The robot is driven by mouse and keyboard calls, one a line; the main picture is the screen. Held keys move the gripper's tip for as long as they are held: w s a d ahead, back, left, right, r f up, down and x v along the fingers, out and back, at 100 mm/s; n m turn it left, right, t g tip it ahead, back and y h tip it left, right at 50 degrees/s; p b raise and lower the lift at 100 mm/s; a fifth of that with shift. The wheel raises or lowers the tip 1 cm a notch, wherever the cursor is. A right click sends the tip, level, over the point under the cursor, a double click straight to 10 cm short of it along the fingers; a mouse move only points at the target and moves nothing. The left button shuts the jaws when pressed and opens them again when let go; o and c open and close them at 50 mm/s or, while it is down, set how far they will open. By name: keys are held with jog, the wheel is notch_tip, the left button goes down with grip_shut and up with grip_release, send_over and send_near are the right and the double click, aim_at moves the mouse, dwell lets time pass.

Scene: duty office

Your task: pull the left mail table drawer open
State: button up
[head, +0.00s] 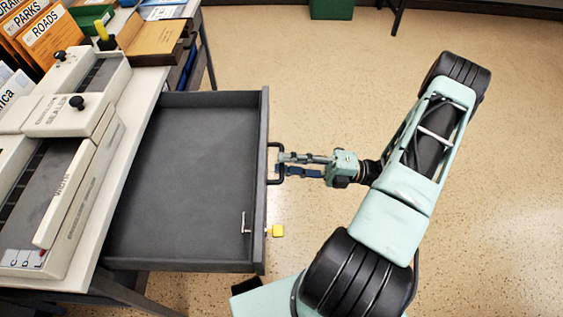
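The grey mail table drawer (190,190) stands pulled far out from under the white table top (150,85), and its visible inside is empty. A dark bracket handle (271,150) sits on the drawer's front panel (262,210). My gripper (284,164) reaches in from the right with its fingertips at the middle of this handle. A thin gap shows between the two fingers. I cannot tell whether they are clamped on the bar or only around it.
An envelope sealer (75,180), a brown box (155,37) and orange folders (50,35) crowd the table. A green bin (331,8) stands far back. Open floor lies right of the drawer.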

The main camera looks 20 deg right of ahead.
jog(key=v, duration=1)
jog(key=shift+s+d, duration=0.1)
jog(key=shift+d, duration=0.05)
